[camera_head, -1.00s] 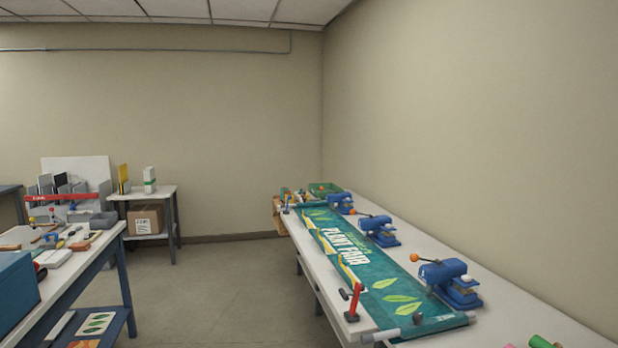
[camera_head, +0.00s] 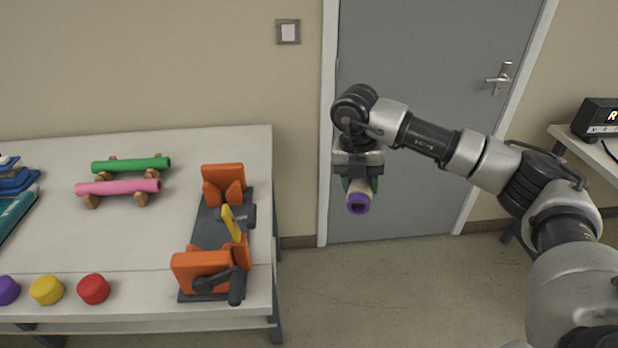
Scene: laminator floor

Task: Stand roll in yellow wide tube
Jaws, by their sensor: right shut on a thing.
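My right gripper (camera_head: 360,183) reaches in from the right and points down in front of the grey door. The roll hangs in the air to the right of the table, touching nothing else that I can see. I cannot make out a yellow wide tube in this view. My left gripper is not in view.
The white table (camera_head: 150,235) on the left bears a green tube (camera_head: 131,165) and a pink tube (camera_head: 117,187) on wooden rests, an orange-jawed fixture (camera_head: 208,270) with a yellow part (camera_head: 232,223), and purple, yellow (camera_head: 46,290) and red caps. Floor right of it is clear.

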